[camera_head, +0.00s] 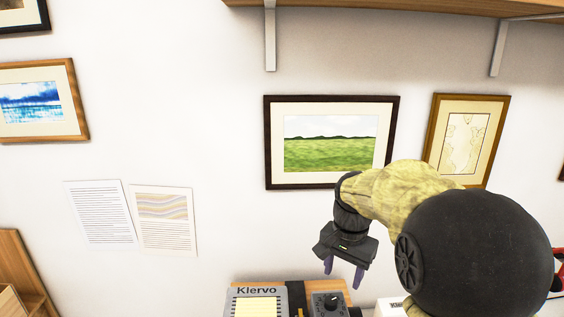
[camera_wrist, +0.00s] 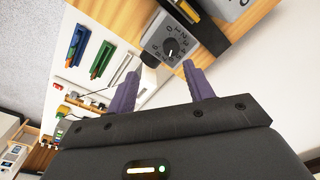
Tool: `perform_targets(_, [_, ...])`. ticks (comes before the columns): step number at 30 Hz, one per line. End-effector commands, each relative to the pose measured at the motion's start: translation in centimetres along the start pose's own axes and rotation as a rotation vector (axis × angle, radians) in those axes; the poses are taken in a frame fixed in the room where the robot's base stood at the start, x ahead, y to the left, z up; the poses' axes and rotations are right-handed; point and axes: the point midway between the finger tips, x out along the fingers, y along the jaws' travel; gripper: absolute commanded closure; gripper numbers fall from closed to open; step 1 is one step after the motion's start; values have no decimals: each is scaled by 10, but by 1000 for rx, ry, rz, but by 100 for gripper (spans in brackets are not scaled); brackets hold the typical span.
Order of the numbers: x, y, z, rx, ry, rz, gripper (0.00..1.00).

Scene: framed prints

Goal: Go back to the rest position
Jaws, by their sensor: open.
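My gripper (camera_head: 343,270) is open and empty, pointing down in front of the wall in the head view. Its two purple-grey fingers stand apart in the wrist view (camera_wrist: 157,88). Below it in the head view are a grey device marked "Klervo" (camera_head: 256,291) and a dark box with a dial (camera_head: 328,303). In the wrist view a grey dial box (camera_wrist: 172,43) lies beyond the fingertips, apart from them. A dark-framed landscape print (camera_head: 332,142) hangs on the wall behind my arm.
A wooden shelf (camera_head: 400,8) on metal brackets juts out above. A wood-framed print (camera_head: 466,140) hangs at right, partly behind my arm, and a seascape print (camera_head: 38,101) at left. Two paper sheets (camera_head: 131,216) are on the wall. The wrist view shows a white panel with coloured tools (camera_wrist: 99,62).

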Motion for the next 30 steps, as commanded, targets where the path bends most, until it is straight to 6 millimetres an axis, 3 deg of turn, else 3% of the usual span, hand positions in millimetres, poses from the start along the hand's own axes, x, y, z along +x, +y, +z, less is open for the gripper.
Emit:
perform_targets(9, [65,49,60,-379,81,-40,48])
perform_targets(16, [96,82,103,-619,145,-47,48])
perform_targets(30, [102,90,110,-669,161,-47,48])
